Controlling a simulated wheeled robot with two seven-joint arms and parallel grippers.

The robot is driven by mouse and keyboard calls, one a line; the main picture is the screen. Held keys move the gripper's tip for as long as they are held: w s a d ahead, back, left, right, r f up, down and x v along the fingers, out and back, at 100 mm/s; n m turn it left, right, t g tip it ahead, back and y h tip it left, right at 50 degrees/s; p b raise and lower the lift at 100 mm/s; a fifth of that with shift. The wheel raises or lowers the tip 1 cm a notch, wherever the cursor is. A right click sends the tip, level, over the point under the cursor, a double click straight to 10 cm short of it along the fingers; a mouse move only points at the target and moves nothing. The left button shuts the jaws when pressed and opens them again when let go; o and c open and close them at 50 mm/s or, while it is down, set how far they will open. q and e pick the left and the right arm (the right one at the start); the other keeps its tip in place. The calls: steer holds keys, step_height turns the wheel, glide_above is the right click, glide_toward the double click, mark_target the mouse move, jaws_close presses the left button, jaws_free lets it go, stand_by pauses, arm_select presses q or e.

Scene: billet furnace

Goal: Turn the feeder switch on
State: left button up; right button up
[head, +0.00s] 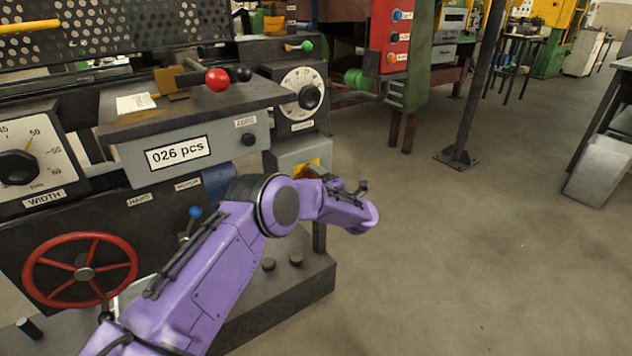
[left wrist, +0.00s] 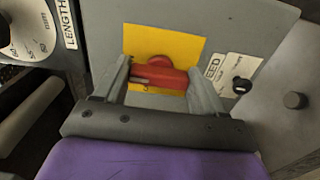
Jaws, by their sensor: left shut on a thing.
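The feeder switch (left wrist: 158,77) is a red rotary handle on a yellow plate (left wrist: 136,42), on a grey panel. In the left wrist view its bar lies nearly level across the picture. A partly covered label reading "EED" (left wrist: 232,72) is to its right. My left gripper (left wrist: 162,82) is shut on the handle, one finger at each end of the bar. In the head view the grey switch box (head: 287,158) shows at the machine's right end, with a bit of yellow plate; my purple left arm hides most of the handle and the fingers. My right gripper is out of view.
A small black knob (left wrist: 241,86) and a grey button (left wrist: 294,100) are right of the switch. The length dial (head: 308,92) is above the box. A red handwheel (head: 80,270) is at lower left. Open floor (head: 470,270) lies to the right.

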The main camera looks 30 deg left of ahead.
arm_select(q)
steer(key=shift+f, duration=0.1)
steer(key=o, duration=1)
steer(key=shift+o, duration=0.2)
steer(key=v, duration=1)
steer(key=shift+s+d+p, duration=0.15)
steer(key=shift+d+p, duration=0.1)
steer(key=shift+p, duration=0.1)
